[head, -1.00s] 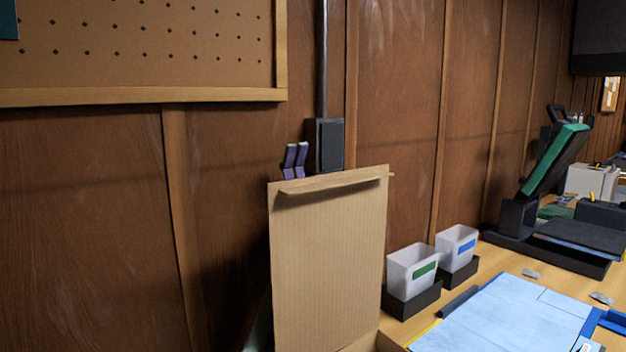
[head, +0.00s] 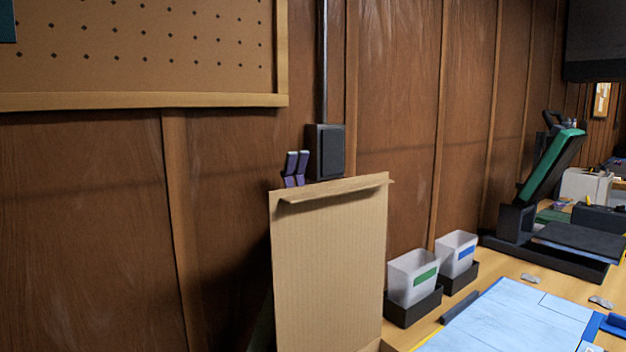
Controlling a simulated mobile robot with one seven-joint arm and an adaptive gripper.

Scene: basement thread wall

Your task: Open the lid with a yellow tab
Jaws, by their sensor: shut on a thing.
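A cardboard lid (head: 330,265) stands about upright, with its ribbed face to me and a narrow flap (head: 335,189) folded along its top edge. Its lower end meets a bit of cardboard box (head: 372,346) at the bottom edge of the picture; the rest of the box is out of view. I see no yellow tab on the visible face of the lid. My gripper is not in view.
Behind the lid are a wood-panelled wall (head: 400,130), a black box (head: 326,152) on a pipe and two purple-grey pieces (head: 295,168). To the right on the table are two white bins (head: 412,279), a blue mat (head: 515,320) and a green-padded stand (head: 551,163).

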